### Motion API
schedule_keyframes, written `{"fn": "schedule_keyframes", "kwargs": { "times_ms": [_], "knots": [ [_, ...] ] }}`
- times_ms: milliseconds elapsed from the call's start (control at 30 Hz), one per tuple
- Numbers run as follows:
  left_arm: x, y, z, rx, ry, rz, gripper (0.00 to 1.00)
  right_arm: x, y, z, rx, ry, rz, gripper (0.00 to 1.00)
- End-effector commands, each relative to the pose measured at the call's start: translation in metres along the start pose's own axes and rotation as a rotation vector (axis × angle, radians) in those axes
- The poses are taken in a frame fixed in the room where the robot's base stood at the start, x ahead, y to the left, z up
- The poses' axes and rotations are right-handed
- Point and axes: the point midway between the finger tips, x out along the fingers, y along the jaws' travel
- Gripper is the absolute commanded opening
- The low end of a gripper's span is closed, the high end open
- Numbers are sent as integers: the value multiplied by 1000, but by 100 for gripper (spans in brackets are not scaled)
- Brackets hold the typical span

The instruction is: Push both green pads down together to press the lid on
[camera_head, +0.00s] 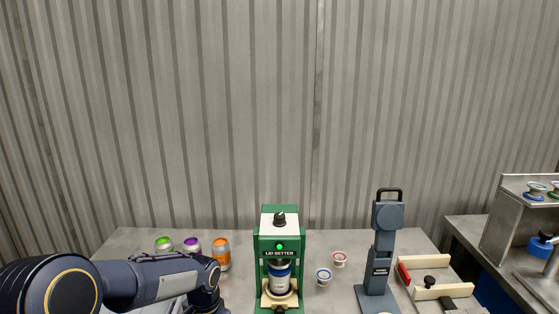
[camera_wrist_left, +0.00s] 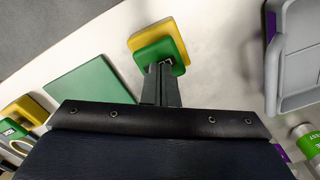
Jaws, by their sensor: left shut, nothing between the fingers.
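In the left wrist view, a green pad (camera_wrist_left: 153,50) sits against a yellow block. My left gripper (camera_wrist_left: 161,66) is shut and empty, its fingertips at the pad's edge; I cannot tell whether they press on it. Another yellow block with green on it (camera_wrist_left: 28,108) shows at the left edge, partly cut off. In the head view my left gripper is not visible. My right gripper is in neither view.
Several cans, including an orange one (camera_head: 221,253), stand left of the lid setter. A grey lever device (camera_head: 380,245) stands farther right. A grey tray (camera_wrist_left: 297,60) shows in the wrist view.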

Motion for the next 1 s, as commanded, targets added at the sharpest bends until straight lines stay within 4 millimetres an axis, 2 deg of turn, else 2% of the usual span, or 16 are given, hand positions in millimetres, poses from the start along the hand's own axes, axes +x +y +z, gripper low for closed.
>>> {"fn": "schedule_keyframes", "kwargs": {
  "times_ms": [400, 767, 1000],
  "knots": [
    [-1, 0, 0, 0, 0, 0, 0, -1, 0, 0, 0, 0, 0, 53],
    [-24, 0, 0, 0, 0, 0, 0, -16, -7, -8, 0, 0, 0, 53],
    [-25, 0, 0, 0, -1, 0, 0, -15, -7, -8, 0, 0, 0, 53]
  ]
}}
